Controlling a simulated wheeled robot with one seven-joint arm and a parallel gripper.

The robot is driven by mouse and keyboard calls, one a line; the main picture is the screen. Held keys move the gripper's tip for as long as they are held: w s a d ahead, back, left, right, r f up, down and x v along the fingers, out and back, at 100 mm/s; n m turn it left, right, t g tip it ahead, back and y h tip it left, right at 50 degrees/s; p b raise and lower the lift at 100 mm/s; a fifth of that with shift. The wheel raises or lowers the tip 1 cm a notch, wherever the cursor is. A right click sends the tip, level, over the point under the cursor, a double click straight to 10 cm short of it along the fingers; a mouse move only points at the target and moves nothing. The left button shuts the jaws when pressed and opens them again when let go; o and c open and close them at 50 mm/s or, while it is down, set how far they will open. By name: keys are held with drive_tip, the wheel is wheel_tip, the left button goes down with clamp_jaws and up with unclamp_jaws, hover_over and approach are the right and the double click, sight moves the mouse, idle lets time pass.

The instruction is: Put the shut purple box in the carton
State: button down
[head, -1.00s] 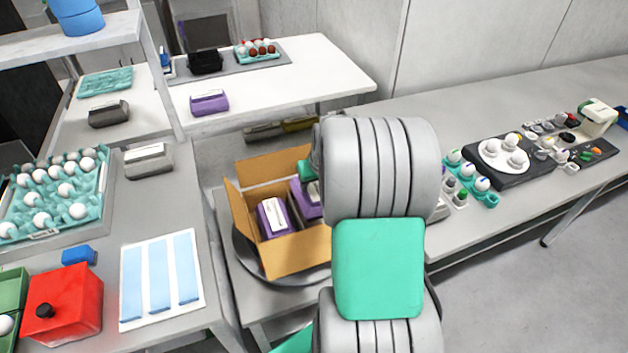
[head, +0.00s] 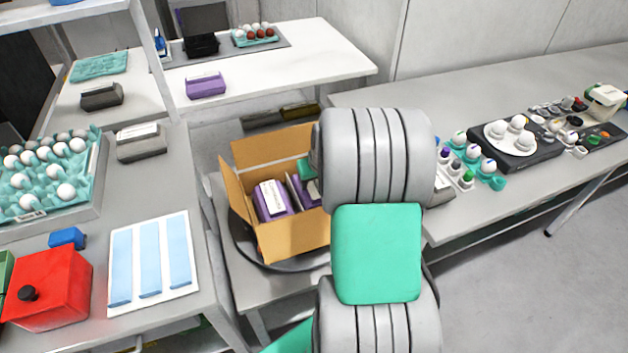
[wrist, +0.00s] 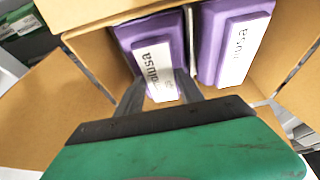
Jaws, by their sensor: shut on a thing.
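The open cardboard carton (head: 290,242) stands on a round dark plate, its flaps spread. One purple box (head: 270,203) with a white label sits in its left part; it also shows at the right of the wrist view (wrist: 232,45). A second shut purple box (head: 303,192) is inside the carton beside it, tilted in the head view. My gripper (wrist: 158,80) is shut on this second box (wrist: 123,38), its fingers on either side of the white label. My arm hides the carton's right side in the head view. Whether the held box touches the carton's bottom cannot be seen.
Another purple box (head: 206,86) stands on the white table behind. A grey box (head: 141,142), an egg tray (head: 88,195) and a red box (head: 50,290) are on the left table. The right bench holds a dark scale (head: 500,160) and egg trays.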

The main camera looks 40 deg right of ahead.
drive_tip(key=shift+f, duration=0.1)
drive_tip(key=c, duration=1)
unclamp_jaws()
drive_tip(key=o, duration=0.3)
drive_tip(key=shift+o, duration=0.2)
drive_tip(key=shift+f, duration=0.1)
drive_tip(key=v, duration=0.8)
drive_tip(key=shift+b, duration=0.35)
drive_tip(key=s+a+r+n, duration=0.1)
drive_tip(key=s+a, duration=0.2)
drive_tip(key=a, duration=0.4)
drive_tip(key=s+a+r+n, duration=0.1)
drive_tip(key=s+a, duration=0.3)
drive_tip(key=a, duration=0.4)
drive_tip(key=s+a+r+n+g+y, duration=0.1)
drive_tip(key=s+a+r, duration=0.2)
drive_tip(key=a, duration=0.5)
drive_tip(key=shift+s, duration=0.55)
